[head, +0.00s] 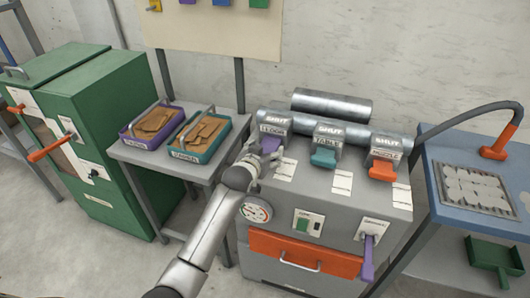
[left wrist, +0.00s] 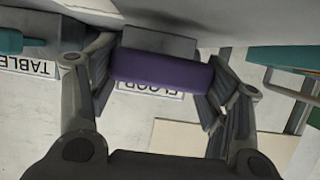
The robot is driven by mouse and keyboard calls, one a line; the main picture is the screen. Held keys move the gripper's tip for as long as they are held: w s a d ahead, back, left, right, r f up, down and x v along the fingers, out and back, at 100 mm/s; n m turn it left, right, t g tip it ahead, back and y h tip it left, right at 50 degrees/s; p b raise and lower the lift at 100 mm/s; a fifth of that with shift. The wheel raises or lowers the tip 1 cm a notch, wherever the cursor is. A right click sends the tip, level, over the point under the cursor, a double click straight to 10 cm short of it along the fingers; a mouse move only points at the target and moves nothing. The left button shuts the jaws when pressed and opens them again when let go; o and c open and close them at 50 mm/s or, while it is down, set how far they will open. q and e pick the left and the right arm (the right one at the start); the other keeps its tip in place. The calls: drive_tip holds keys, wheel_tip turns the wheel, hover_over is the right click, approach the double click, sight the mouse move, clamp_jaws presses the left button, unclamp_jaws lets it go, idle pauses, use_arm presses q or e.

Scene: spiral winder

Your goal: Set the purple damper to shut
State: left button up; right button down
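The purple damper handle (head: 271,145) is the leftmost of three on the grey machine, on a housing with a FLOOR label. It points forward and down, with a SHUT marking above it. My left gripper (head: 262,158) is at this handle. In the left wrist view the purple handle (left wrist: 162,72) lies crosswise between the two widely spread fingers of my left gripper (left wrist: 160,95). The fingers are close to its ends; I cannot tell whether they touch. My right gripper is not in view.
A teal damper handle (head: 323,158) and an orange one (head: 382,171) stand to the right. A purple lever (head: 367,258) is on the machine's lower front. A side table (head: 180,165) with two trays is at left. A blue bench (head: 440,165) is at right.

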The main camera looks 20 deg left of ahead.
sight(269, 145)
use_arm(q)
drive_tip(key=c, duration=0.7)
drive_tip(key=shift+w+b, duration=0.35)
drive_tip(key=shift+w, duration=0.9)
drive_tip(key=shift+c, duration=0.2)
drive_tip(key=shift+w, duration=0.2)
drive_tip(key=shift+r, duration=0.15)
drive_tip(key=o, duration=1.5)
drive_tip(key=shift+w, duration=0.1)
drive_tip(key=shift+c, duration=0.2)
drive_tip(key=v, duration=1.2)
